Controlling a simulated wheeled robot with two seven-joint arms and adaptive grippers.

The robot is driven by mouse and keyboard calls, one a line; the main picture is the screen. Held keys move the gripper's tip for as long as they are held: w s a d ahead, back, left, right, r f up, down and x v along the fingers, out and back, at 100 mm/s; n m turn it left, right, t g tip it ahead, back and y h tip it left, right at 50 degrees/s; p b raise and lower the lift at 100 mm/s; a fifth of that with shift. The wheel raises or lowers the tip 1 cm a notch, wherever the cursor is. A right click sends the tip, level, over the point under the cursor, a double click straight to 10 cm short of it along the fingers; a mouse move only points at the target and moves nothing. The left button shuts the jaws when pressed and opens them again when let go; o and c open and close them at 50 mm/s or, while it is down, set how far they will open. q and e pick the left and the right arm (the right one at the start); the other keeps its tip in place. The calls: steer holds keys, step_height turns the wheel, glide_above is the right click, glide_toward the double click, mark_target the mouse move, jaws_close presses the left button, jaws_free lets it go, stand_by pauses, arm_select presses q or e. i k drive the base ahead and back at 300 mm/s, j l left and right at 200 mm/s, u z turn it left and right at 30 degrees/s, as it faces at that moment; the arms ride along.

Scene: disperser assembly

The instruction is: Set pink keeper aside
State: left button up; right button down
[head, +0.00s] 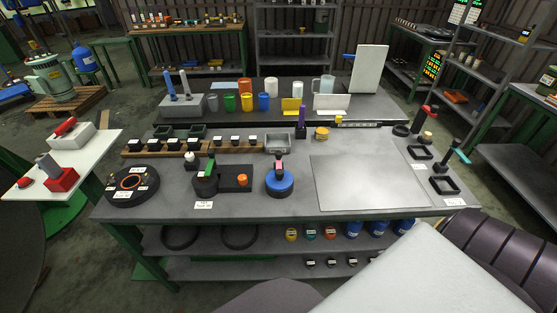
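A small pink piece (279,166), which looks like the pink keeper, sits on top of the round blue part (280,184) near the front middle of the grey workbench (245,208). A dark piece shows just above the pink one. It is too small to tell how the pink piece is attached. Neither of my grippers shows in the head view, and nothing is touching the pink piece.
A black round plate (132,184) lies further left.

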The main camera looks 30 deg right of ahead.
mark_target(278, 154)
steer(key=i+j+z, duration=0.15)
steer(key=j+z, duration=0.25)
steer(key=j, duration=0.15)
steer(key=i+j+z, duration=0.1)
steer(key=j+z, duration=0.3)
steer(key=j, duration=0.15)
steer(key=j+z, duration=0.35)
steer(key=j, duration=0.55)
